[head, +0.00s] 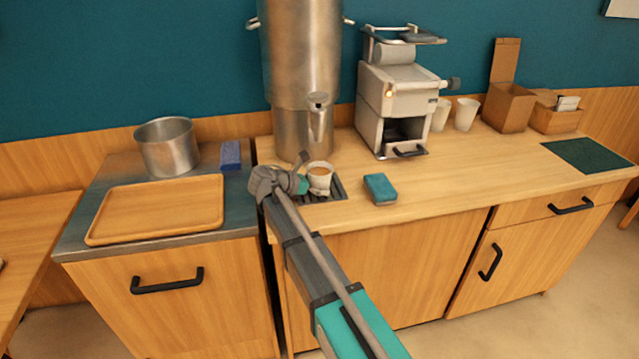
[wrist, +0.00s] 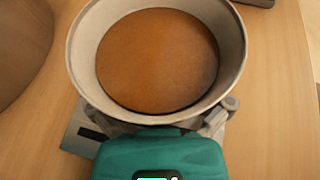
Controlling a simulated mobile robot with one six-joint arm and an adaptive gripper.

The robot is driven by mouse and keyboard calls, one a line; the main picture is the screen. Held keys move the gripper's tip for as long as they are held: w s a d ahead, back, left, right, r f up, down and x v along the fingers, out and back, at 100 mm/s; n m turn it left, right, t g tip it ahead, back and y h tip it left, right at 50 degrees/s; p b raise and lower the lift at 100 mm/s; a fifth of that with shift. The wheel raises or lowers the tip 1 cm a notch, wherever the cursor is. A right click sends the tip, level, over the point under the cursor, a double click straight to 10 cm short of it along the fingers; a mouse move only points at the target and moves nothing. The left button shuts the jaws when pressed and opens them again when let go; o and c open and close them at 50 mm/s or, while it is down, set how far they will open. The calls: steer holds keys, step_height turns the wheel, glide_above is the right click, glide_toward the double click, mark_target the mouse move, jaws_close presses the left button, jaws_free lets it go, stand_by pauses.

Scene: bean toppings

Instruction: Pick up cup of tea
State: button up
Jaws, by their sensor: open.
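The cup of tea (head: 320,181) is a white cup standing upright by the dark drip grate, below the tap of the steel urn. In the wrist view the cup (wrist: 236,62) fills the upper middle, with brown tea (wrist: 157,60) inside it. My gripper (head: 303,184) is at the cup's left side in the head view. In the wrist view my gripper (wrist: 160,122) is right below the cup, its open fingers partly hidden under the rim. I cannot tell whether the fingers touch the cup.
The steel urn (head: 300,60) rises close behind the cup. A blue-green sponge (head: 380,188) lies to the right, and a grey machine (head: 395,100) stands behind it. A wooden tray (head: 155,208) and steel pot (head: 167,147) are at the left.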

stand_by(0.4)
steer(key=c, duration=1)
steer(key=shift+r, duration=0.15)
step_height(320, 180, up, 3)
steer(key=p, duration=0.3)
steer(key=s+r+p, duration=0.1)
steer(key=r+p, duration=0.1)
steer(key=s+d+r+p, duration=0.1)
steer(key=s+r+p, duration=0.3)
steer(key=shift+s+d+r+p, duration=0.1)
steer(key=shift+d+r+p, duration=0.15)
steer(key=shift+p, duration=0.15)
steer(key=s+d+r+p, duration=0.2)
steer(key=s+r+p, duration=0.1)
steer(key=s, duration=0.5)
steer(key=shift+s+r, duration=0.15)
steer(key=shift+s, duration=0.05)
steer(key=shift+d, duration=0.1)
